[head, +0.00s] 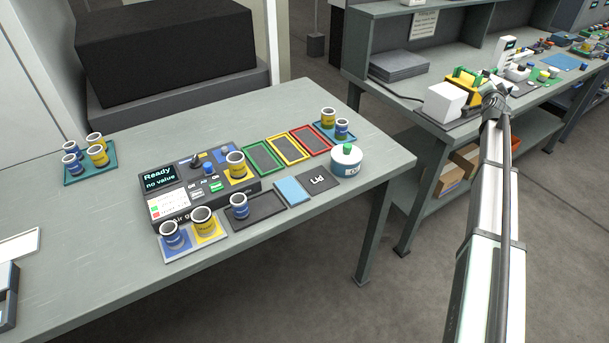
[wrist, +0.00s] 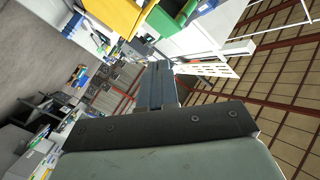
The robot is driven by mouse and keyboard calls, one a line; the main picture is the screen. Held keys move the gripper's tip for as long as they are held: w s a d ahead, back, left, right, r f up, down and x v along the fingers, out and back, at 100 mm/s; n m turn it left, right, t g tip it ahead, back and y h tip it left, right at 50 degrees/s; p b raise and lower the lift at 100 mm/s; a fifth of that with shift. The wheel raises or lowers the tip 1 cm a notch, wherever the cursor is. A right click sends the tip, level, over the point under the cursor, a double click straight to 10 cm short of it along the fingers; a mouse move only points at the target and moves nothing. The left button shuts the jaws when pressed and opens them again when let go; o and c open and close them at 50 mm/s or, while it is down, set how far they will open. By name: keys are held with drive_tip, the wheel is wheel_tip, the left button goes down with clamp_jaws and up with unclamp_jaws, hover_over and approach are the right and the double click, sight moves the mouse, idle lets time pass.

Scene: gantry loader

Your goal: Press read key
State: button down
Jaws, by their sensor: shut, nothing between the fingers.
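The gauge unit (head: 172,208), a dark box, stands on the grey-green table in the head view. Its screen (head: 159,179) reads "Ready" and "no value". On its top are small keys, among them a green key (head: 216,187) and a white key (head: 197,194); their labels are too small to read surely, so I cannot tell which is the read key. My gripper (wrist: 158,82) is shut and empty in the wrist view. In the head view my arm rises at the right, well away from the unit, and the fingers cannot be made out.
Blue and yellow cans stand on the unit (head: 236,165), before it (head: 203,220) and on a teal tray (head: 71,181). Green, yellow and red frames (head: 309,139), a white pot (head: 347,162) and a lid mat (head: 318,182) lie to the right. A workbench (head: 400,98) stands behind.

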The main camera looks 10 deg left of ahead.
drive_tip(key=s+a+n+g+y, duration=0.25)
drive_tip(key=a+n, duration=0.25)
drive_tip(key=a, duration=1)
drive_tip(key=s+a+n+g+y, duration=0.1)
drive_tip(key=a+n+y, duration=0.3)
drive_tip(key=a, duration=1.2)
drive_tip(key=s+a+f+n+g, duration=0.1)
drive_tip(key=s+a+n, duration=0.45)
drive_tip(key=a, duration=0.55)
drive_tip(key=s+a+f+n+g, duration=0.2)
drive_tip(key=s+a+n, duration=0.35)
drive_tip(key=a, duration=0.65)
wheel_tip(320, 180, up, 4)
drive_tip(key=n+g+h, duration=0.2)
drive_tip(key=n+h, duration=0.3)
drive_tip(key=n, duration=1)
hover_over(215, 188)
drive_tip(key=shift+s+f, duration=0.1)
drive_tip(key=shift+f, duration=4.45)
